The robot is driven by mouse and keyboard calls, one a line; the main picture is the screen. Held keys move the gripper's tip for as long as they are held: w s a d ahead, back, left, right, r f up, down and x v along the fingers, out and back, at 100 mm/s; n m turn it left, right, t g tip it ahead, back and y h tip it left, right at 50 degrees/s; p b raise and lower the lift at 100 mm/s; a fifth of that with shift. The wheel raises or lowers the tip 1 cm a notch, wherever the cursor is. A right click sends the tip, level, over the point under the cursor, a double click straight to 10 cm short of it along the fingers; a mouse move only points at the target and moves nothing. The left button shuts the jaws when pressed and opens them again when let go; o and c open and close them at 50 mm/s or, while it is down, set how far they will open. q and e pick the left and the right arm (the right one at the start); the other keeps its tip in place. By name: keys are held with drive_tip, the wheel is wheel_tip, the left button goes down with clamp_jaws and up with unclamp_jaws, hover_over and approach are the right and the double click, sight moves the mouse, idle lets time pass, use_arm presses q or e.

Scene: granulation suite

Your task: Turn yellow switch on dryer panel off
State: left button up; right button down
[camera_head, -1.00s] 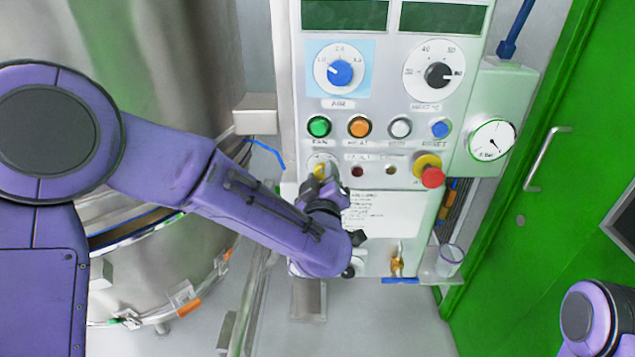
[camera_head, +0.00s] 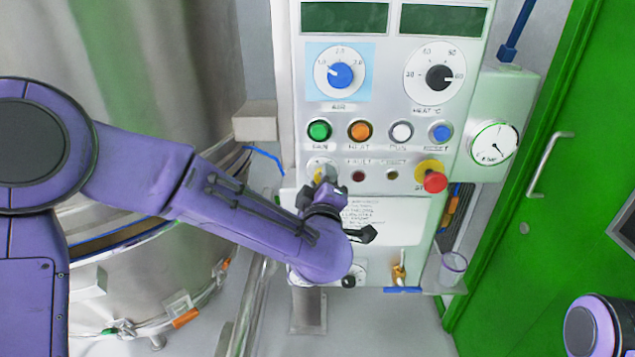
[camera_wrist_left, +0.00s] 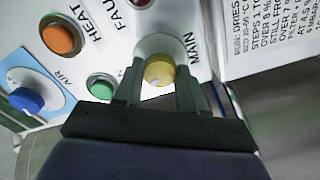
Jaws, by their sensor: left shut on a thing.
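The yellow switch (camera_head: 318,174) sits at the lower left of the white dryer panel (camera_head: 385,120), below the green button. In the left wrist view the yellow switch (camera_wrist_left: 159,71) shows as a round yellow knob on a pale plate marked MAIN. My left gripper (camera_head: 326,178) reaches it from below. In the left wrist view the two fingers of the left gripper (camera_wrist_left: 160,80) stand on either side of the knob, shut on it. In the head view the gripper partly hides the switch. My right gripper is out of view.
Green (camera_head: 319,131), orange (camera_head: 360,131), white and blue buttons sit just above the switch. A red emergency knob (camera_head: 435,182) juts out to the right. A blue AIR dial (camera_head: 341,75) is higher up. A steel vessel (camera_head: 150,80) stands left, a green door (camera_head: 560,200) right.

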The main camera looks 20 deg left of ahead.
use_arm(q)
drive_tip(key=shift+f, duration=0.15)
drive_tip(key=o, duration=0.9)
drive_tip(key=shift+o, duration=0.9)
drive_tip(key=shift+s, duration=0.1)
drive_tip(key=b+v, duration=0.2)
drive_tip(key=v, duration=0.8)
drive_tip(key=shift+s, duration=0.25)
drive_tip(key=shift+r, duration=0.25)
